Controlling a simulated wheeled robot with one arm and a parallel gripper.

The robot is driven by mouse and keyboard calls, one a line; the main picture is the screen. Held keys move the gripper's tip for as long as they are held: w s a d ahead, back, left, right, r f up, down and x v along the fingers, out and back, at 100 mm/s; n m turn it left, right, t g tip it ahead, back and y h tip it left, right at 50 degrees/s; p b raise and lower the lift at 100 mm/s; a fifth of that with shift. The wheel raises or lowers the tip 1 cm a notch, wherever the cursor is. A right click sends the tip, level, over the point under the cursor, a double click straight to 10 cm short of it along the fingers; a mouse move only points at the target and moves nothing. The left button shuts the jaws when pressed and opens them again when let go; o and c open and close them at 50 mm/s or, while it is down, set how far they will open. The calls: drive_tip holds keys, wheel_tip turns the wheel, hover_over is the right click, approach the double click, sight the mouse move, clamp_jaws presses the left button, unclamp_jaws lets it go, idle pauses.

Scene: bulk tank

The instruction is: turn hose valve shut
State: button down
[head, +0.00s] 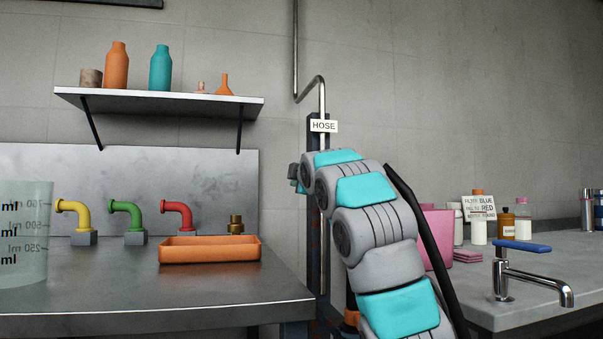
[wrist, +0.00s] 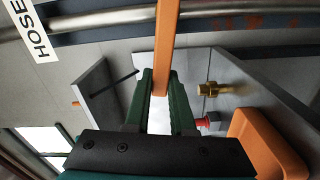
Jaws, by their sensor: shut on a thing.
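The orange hose valve lever (wrist: 168,32) shows in the wrist view as a straight bar. It crosses the metal pipe (wrist: 110,19) at the top of that view, roughly at a right angle to it. My gripper (wrist: 161,83) is shut on the lever's lower end, one green finger on each side. The white HOSE sign (head: 323,126) is on the upright post in the head view, and also at the upper left of the wrist view (wrist: 33,30). In the head view my arm hides the valve and its lever; only a small part of my gripper (head: 297,175) shows.
An orange tray (head: 210,254) sits on the left counter by a brass fitting (head: 236,225) and yellow, green and red spouts. A shelf (head: 160,101) with bottles hangs above. A blue-handled tap (head: 522,246) and several bottles stand on the right counter.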

drive_tip(key=shift+a+f+n, duration=0.1)
drive_tip(key=shift+f+n, duration=0.65)
drive_tip(key=shift+n, duration=0.35)
drive_tip(key=c, duration=0.8)
unclamp_jaws()
drive_tip(key=shift+o, duration=0.2)
drive_tip(key=shift+s, duration=0.1)
drive_tip(key=b+v, duration=0.1)
drive_tip(key=v, duration=0.6)
drive_tip(key=shift+s, duration=0.3)
